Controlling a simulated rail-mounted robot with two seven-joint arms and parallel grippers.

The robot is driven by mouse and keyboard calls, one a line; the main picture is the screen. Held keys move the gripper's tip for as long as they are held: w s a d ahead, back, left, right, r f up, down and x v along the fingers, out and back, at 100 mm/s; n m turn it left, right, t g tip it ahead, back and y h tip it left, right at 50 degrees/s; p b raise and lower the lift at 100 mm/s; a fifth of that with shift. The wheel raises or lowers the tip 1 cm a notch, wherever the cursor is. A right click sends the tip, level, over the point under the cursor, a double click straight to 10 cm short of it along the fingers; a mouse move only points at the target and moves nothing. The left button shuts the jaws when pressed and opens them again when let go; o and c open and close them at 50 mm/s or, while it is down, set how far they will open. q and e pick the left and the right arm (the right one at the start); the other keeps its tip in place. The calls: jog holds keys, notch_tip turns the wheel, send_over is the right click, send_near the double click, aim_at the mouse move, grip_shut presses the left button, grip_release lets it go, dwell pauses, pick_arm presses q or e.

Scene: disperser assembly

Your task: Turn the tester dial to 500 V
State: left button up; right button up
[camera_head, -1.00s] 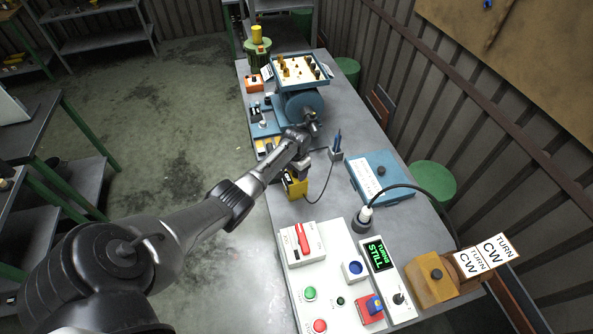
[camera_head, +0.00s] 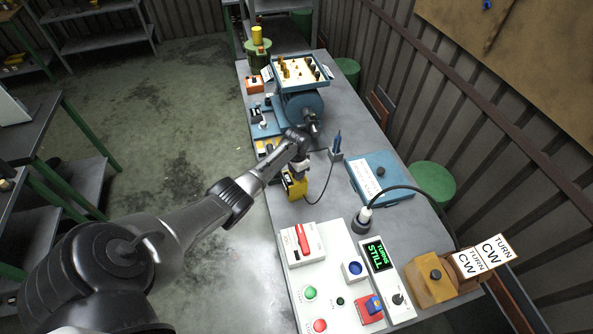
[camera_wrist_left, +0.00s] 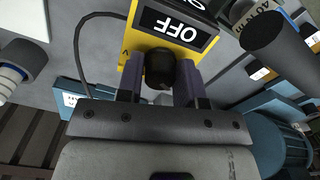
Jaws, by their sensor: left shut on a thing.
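The yellow tester (camera_head: 295,185) stands on the bench in the head view, with a dark cable running from it to the right. In the left wrist view the tester (camera_wrist_left: 126,80) shows a black label reading OFF, with part of another label above it. My left gripper (camera_head: 299,168) is at the tester's top. In the left wrist view my left gripper (camera_wrist_left: 160,80) is shut on the black dial (camera_wrist_left: 159,68), one finger on each side. The dial's pointer mark and the 500 V label cannot be made out. My right gripper is not in view.
A blue motor (camera_head: 302,106) stands behind the tester. A probe in a holder (camera_head: 336,154) and a blue box (camera_head: 381,178) are to the right. A white control panel (camera_head: 327,284) with buttons is in front. Bare bench lies between.

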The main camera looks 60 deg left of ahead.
pick_arm(q)
jog(key=m, duration=0.5)
jog(key=shift+m+p, duration=0.3)
jog(key=shift+p, duration=0.1)
jog(key=m, duration=0.5)
jog(key=shift+m, duration=0.7)
jog(key=o, duration=0.9)
jog(key=shift+o, duration=0.2)
notch_tip(320, 180, up, 14)
